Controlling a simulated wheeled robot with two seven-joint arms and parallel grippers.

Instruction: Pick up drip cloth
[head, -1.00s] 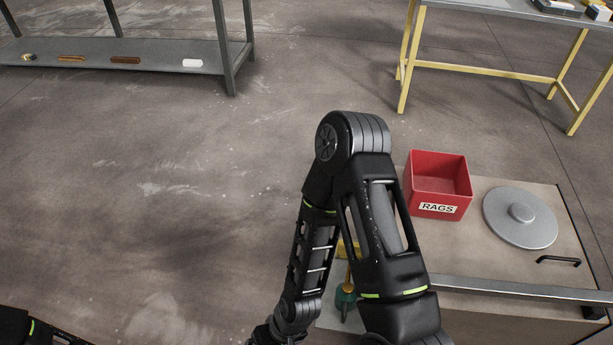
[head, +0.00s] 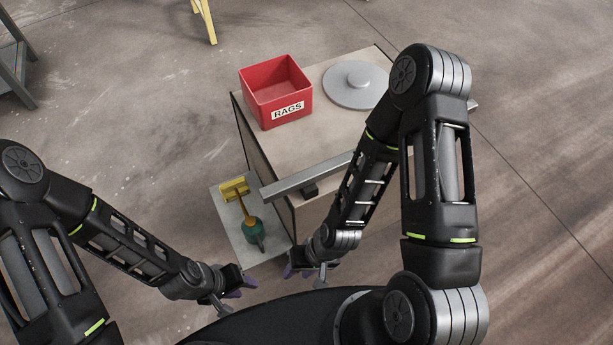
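I cannot make out a drip cloth in the head view. A red open box labelled RAGS (head: 258,82) stands on the cabinet top; no cloth shows inside the part I can see. My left gripper (head: 240,288) hangs low in front of the cabinet, left of my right gripper. My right gripper (head: 296,272) is close to the cabinet's lower front corner. Both show purple finger parts, but they are small and partly hidden, so their opening is unclear. I see nothing held in either.
The cabinet (head: 300,150) carries a round grey lid (head: 357,84) and a grey rail along its near edge. A low side shelf holds a yellow-headed tool (head: 235,188) and a green container (head: 252,229). Open floor lies to the left and right.

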